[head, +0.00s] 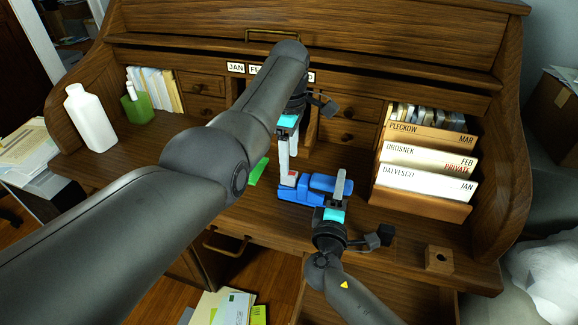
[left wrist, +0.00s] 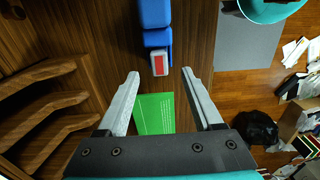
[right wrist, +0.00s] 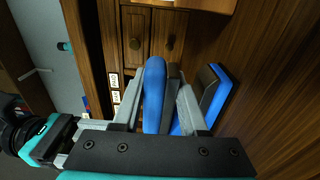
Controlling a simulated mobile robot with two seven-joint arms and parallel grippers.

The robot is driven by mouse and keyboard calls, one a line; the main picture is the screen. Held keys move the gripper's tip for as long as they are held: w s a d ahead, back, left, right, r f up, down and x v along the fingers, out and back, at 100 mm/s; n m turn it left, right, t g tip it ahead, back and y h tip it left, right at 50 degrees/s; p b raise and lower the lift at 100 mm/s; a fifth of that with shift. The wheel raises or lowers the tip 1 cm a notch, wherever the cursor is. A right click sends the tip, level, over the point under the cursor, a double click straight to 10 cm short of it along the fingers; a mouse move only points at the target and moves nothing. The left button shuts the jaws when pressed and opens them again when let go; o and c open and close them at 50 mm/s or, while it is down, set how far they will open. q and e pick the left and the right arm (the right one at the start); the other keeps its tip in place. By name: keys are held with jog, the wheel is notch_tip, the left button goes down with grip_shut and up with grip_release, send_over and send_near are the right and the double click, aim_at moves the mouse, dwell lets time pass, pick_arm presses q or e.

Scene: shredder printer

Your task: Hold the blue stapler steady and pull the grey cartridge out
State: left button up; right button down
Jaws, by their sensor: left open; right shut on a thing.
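The blue stapler (head: 300,195) lies on the desk and also shows in the left wrist view (left wrist: 155,15). The grey cartridge (left wrist: 158,62), with a red patch on it, sits at the stapler's near end in that view; it is small in the head view. My right gripper (head: 342,186) is shut on the stapler, whose blue body (right wrist: 154,90) stands between its fingers in the right wrist view. My left gripper (head: 287,163) is open above the cartridge end. In the left wrist view its fingers (left wrist: 160,74) are either side of the cartridge's line, with nothing between them touching.
A green card (left wrist: 154,112) lies on the desk beside the stapler. A wooden file rack (head: 425,205) stands at the right, with a small wooden block (head: 439,259) in front. A white bottle (head: 90,120) stands far left.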

pick_arm(q)
jog(key=shift+f, duration=2.25)
grip_shut()
dwell(0.6)
jog(key=shift+r, duration=1.4)
dwell(0.8)
jog(key=shift+r, duration=2.65)
pick_arm(e)
jog(key=c, duration=0.6)
grip_release()
jog(key=shift+o, duration=1.2)
jog(key=shift+s, duration=0.1)
